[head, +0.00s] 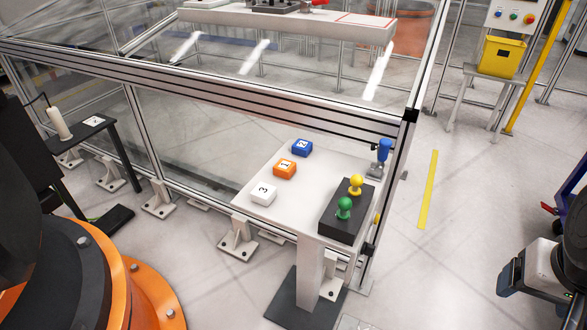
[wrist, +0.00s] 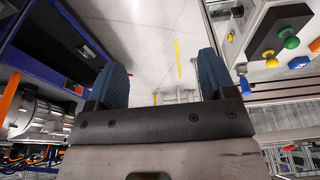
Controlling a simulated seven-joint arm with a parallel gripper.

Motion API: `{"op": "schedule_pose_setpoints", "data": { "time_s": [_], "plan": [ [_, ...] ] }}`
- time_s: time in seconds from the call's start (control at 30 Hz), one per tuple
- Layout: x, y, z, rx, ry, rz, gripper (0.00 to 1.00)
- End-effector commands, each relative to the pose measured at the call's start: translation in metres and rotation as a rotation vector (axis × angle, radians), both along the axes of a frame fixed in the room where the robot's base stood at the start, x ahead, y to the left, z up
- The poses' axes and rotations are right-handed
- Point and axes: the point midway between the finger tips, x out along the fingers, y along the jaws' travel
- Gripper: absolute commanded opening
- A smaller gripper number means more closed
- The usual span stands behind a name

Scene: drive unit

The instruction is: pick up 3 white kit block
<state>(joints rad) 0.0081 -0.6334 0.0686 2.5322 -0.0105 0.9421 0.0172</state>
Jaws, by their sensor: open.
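The white block marked 3 (head: 263,192) sits on the white table (head: 318,166) near its left edge in the head view, upright with its number on top. I cannot make it out in the wrist view.
An orange block marked 1 (head: 285,168) and a blue block (head: 302,147) sit in line behind the white one. A black box (head: 344,222) with green and yellow knobs stands at the right. A framed clear panel (head: 250,140) borders the table's back.

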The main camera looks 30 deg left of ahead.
Motion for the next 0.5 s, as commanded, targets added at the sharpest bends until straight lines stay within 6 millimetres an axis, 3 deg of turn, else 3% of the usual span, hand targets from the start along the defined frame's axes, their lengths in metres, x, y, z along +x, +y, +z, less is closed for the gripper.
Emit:
{"op": "schedule_pose_setpoints", "data": {
  "time_s": [0.03,0.1,0.5],
  "plan": [
    [0.0,0.0,0.0,0.0,0.0,0.0,0.84],
    [0.0,0.0,0.0,0.0,0.0,0.0,0.94],
    [0.0035,0.0012,-0.0001,-0.009,0.002,0.016,0.94]
  ]
}}
